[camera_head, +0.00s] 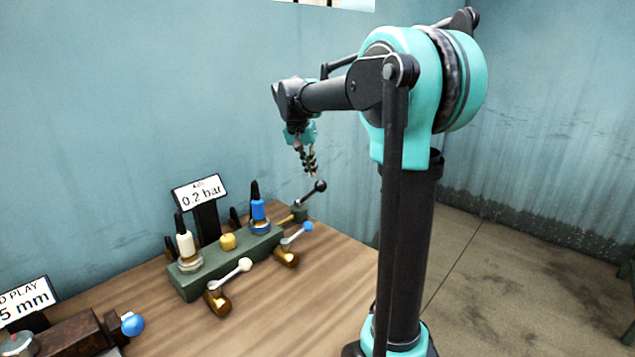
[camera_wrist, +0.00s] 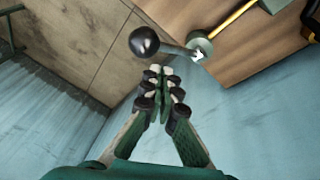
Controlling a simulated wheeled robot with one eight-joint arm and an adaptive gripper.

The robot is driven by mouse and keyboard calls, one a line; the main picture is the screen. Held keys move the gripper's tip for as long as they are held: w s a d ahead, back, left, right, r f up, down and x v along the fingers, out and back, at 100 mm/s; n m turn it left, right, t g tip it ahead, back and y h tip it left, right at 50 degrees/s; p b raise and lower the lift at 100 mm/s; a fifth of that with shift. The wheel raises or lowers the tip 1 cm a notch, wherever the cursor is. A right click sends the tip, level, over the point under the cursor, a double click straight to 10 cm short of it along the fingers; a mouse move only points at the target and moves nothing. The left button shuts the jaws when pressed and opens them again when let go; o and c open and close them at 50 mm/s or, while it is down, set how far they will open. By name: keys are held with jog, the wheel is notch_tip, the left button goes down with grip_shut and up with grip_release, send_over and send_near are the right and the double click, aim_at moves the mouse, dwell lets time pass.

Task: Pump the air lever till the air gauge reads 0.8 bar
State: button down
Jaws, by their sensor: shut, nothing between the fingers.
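The air lever is a dark rod with a black ball (camera_head: 320,186) on its end, at the right end of the green block, slanting up to the right. In the wrist view its black ball (camera_wrist: 144,41) lies just beyond my fingertips, and the rod runs right to a grey-green round base (camera_wrist: 200,46). The air gauge (camera_head: 199,193) is a white sign reading 0.2 bar. My gripper (camera_head: 311,172) points down, shut and empty, above and close to the ball. In the wrist view my gripper (camera_wrist: 160,72) shows its fingers together; contact with the lever cannot be told.
The green block (camera_head: 190,283) carries a white-topped fitting (camera_head: 186,243), a blue-topped fitting (camera_head: 259,210) and a yellow knob (camera_head: 228,241). A white-ended handle (camera_head: 244,265) and a blue-ended handle (camera_head: 308,227) stick out in front. The wooden table (camera_head: 322,285) is clear at front right.

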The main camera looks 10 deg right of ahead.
jog(key=shift+w+r, duration=0.1)
jog(key=w+a+r, duration=0.2)
jog(key=r, duration=0.1)
jog(key=shift+w+r, duration=0.15)
jog(key=shift+w, duration=0.2)
dwell(0.8)
